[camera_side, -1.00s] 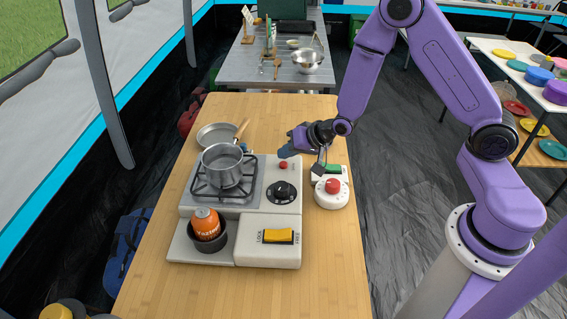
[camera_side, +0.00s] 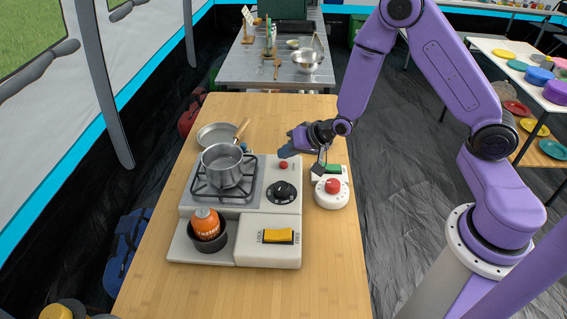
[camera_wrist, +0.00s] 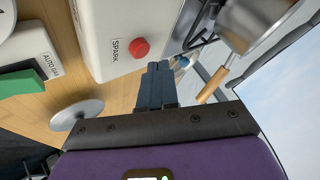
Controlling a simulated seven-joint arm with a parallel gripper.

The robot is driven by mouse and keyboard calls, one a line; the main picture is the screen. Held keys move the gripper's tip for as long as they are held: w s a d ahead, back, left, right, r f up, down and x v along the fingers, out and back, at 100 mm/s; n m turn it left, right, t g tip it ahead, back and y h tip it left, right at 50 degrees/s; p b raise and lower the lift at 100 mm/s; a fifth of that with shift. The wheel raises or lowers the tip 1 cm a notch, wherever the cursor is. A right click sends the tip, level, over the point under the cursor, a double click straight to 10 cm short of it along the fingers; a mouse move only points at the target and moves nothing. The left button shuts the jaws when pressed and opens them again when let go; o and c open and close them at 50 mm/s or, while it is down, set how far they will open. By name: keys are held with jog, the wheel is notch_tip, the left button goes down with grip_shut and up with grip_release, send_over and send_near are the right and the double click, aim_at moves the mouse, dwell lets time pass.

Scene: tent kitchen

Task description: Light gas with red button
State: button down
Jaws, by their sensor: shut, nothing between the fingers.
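The camp stove (camera_side: 270,224) stands on the wooden table. Its small red button (camera_side: 283,165) is on the top, above the black knob (camera_side: 284,192). In the wrist view this red button (camera_wrist: 138,47) sticks out beside a SPARK label. My gripper (camera_side: 284,154) is shut and empty, with its fingertips just behind the red button in the side view. In the wrist view the closed fingers (camera_wrist: 159,66) lie a little right of and below the button, apparently not touching it.
A grey pot (camera_side: 228,168) sits on the burner; a pan (camera_side: 216,135) lies behind it. An orange gas canister (camera_side: 206,223) is in the stove's front recess. A white device with a larger red button (camera_side: 332,186) and a green part (camera_wrist: 24,82) is to the right.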

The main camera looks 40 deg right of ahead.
aim_at(287, 164)
jog(key=shift+f, duration=0.1)
jog(key=shift+f, duration=0.35)
jog(key=shift+f, duration=0.5)
dwell(1.1)
jog(key=shift+r, duration=0.95)
jog(key=shift+r, duration=2.5)
